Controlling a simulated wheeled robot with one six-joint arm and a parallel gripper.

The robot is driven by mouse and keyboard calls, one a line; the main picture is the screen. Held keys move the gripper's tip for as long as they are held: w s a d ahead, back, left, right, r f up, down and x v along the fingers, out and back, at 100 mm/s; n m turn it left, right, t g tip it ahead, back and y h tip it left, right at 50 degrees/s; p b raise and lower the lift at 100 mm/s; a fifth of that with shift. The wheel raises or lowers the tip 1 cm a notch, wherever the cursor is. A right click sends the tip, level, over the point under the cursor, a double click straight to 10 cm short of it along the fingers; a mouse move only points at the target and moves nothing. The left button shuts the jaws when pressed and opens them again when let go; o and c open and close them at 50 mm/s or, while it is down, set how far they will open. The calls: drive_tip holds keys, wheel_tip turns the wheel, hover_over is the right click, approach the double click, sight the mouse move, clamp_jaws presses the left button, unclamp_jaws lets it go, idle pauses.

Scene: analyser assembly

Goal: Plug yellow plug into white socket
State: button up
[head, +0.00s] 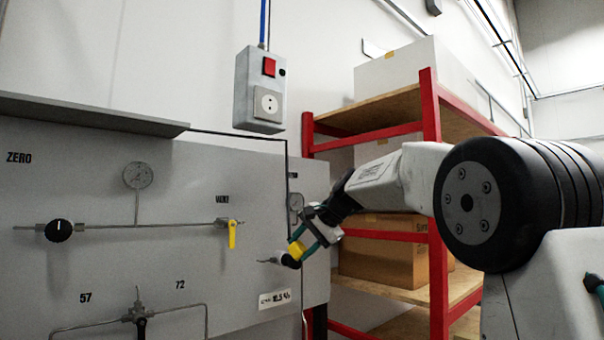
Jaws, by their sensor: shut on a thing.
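The white socket (268,104) is a round two-hole outlet on the lower front of a grey wall box (260,75), with a red switch above it. My gripper (305,243) is in the middle of the head view, below and to the right of the socket and well apart from it. It is shut on the yellow plug (297,249), which shows as a small yellow piece between the fingers, tilted. The fingers hide part of the plug, and its prongs cannot be made out.
A grey panel (90,190) with pipes, gauges, a black knob (58,229) and a yellow valve handle (232,234) fills the left. A ledge (80,112) juts above it. A red shelf rack (432,150) with boxes stands behind my arm. The wall around the socket box is clear.

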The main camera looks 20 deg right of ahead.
drive_tip(key=s+a+r+m+t, duration=0.1)
drive_tip(key=s+r, duration=0.4)
drive_tip(key=r, duration=0.6)
drive_tip(key=s+a+r+m+t, duration=0.1)
drive_tip(key=s+a+r+t, duration=0.2)
drive_tip(key=r, duration=0.9)
drive_tip(key=s+a+r+m+t, duration=0.2)
drive_tip(key=s+r+t, duration=0.3)
drive_tip(key=r, duration=0.7)
drive_tip(key=shift+s+a+r+y, duration=0.25)
drive_tip(key=shift+s+a, duration=0.2)
drive_tip(key=shift+s, duration=0.55)
drive_tip(key=shift+x, duration=3.1)
drive_tip(key=shift+w+a, duration=0.3)
drive_tip(key=shift+w, duration=0.25)
drive_tip(key=o, duration=1.3)
drive_tip(key=shift+c, duration=0.2)
